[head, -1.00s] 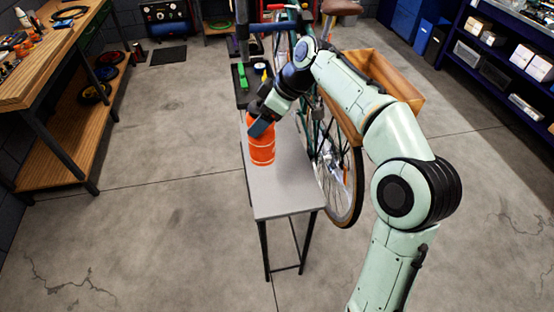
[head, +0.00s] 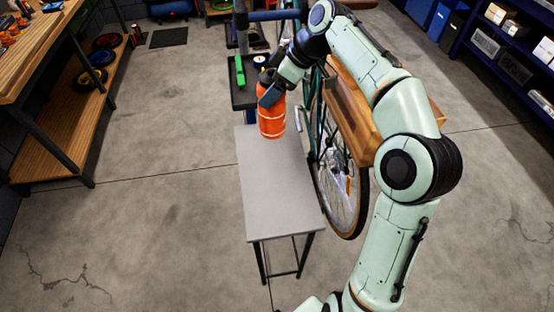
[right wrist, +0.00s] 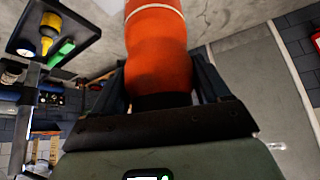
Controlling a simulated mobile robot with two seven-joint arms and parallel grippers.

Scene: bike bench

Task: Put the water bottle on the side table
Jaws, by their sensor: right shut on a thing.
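The water bottle (head: 271,115) is orange with pale bands and looks close to upright. My right gripper (head: 271,92) is shut on its dark upper part. The right wrist view also shows the orange bottle (right wrist: 157,45) between the fingers. The side table (head: 275,190) has a narrow grey top on dark legs. In the head view the bottle overlaps the far end of that top, and its base seems raised above it. The rest of the top is bare. My left gripper is not in view.
A dark tray (head: 243,97) with a green item (head: 239,71) stands just beyond the table. A bicycle wheel (head: 345,190) and a wooden crate (head: 360,125) are close on the right. A wooden workbench (head: 40,50) stands at left. The floor between is clear.

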